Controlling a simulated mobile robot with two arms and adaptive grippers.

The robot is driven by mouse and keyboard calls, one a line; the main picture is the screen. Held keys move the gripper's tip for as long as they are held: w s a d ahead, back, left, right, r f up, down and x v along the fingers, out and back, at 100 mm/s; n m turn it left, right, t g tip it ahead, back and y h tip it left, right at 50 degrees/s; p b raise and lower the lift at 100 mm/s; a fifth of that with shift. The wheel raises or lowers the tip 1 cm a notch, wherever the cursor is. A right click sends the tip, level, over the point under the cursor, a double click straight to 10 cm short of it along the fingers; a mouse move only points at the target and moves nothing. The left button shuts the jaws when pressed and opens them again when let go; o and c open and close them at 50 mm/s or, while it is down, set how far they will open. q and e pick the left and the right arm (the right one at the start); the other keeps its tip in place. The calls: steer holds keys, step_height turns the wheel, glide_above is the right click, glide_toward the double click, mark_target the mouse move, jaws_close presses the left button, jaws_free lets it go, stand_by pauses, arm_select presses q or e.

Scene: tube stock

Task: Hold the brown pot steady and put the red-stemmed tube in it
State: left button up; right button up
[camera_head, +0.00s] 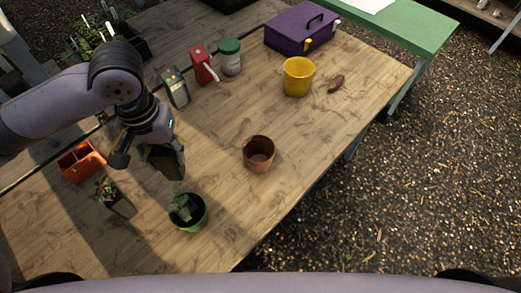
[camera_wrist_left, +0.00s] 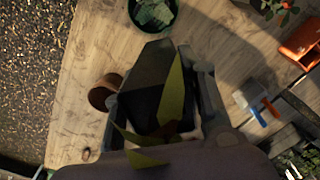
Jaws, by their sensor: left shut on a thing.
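My left gripper (camera_head: 152,148) is shut on a dark square plant tube (camera_head: 168,162), held above the table. In the left wrist view the tube (camera_wrist_left: 150,62) sits between the fingers, with long green leaves near the camera; its stem colour is hard to make out. The brown pot (camera_head: 259,153) stands upright and looks empty, to the right of the held tube and apart from it. The pot (camera_wrist_left: 102,93) is partly hidden by a finger in the wrist view. Another dark tube (camera_head: 121,205) with a leafy, red-tinged plant stands on the table. My right gripper is not in view.
A green pot with a plant (camera_head: 188,216) stands near the front. An orange container (camera_head: 80,162) is at left. A yellow bucket (camera_head: 297,78), purple toolbox (camera_head: 290,32), red bottle (camera_head: 202,65) and green-lidded jar (camera_head: 230,58) stand farther back. Wood around the brown pot is clear.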

arm_select(q)
steer(key=shift+a, duration=0.1)
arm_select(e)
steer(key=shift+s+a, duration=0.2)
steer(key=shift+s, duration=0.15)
arm_select(q)
steer(key=shift+w+d, duration=0.15)
steer(key=shift+d, duration=0.05)
steer(key=w+d+f, duration=0.3)
steer(key=w+d, duration=0.3)
steer(key=d, duration=0.3)
steer(key=w+d+f, duration=0.4)
steer(key=w+d, duration=0.3)
steer(key=d, duration=0.2)
steer(key=shift+w+d, duration=0.3)
steer(key=shift+d, duration=0.05)
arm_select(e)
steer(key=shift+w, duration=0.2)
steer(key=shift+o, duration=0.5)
